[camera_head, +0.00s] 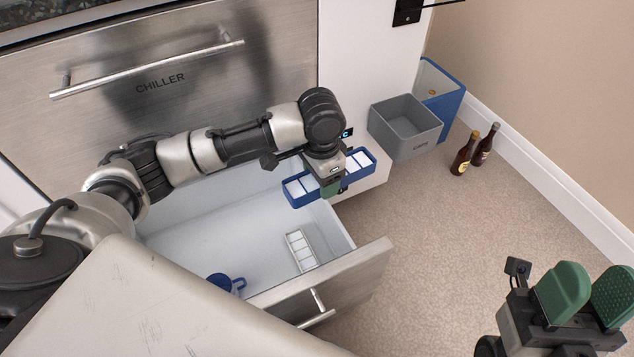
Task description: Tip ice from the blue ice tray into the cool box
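The blue ice tray (301,203) holds white ice blocks and is roughly level above the far right part of the open chiller drawer (200,222). My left gripper (333,187) is over the tray's middle and appears shut on it, hiding its centre. What looks like the cool box, a blue box with a pale inside (452,104), stands on the floor by the wall, right of and beyond the tray. A grey bin partly hides it. My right gripper (588,296) is at the lower right, open and empty, its green fingers apart.
The grey bin (402,142), labelled "CAPS", stands in front of the blue box. Two brown bottles (463,155) (484,147) stand on the floor to its right. A pale ice tray (301,251) and a blue mug (240,284) are in the drawer. The middle floor is clear.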

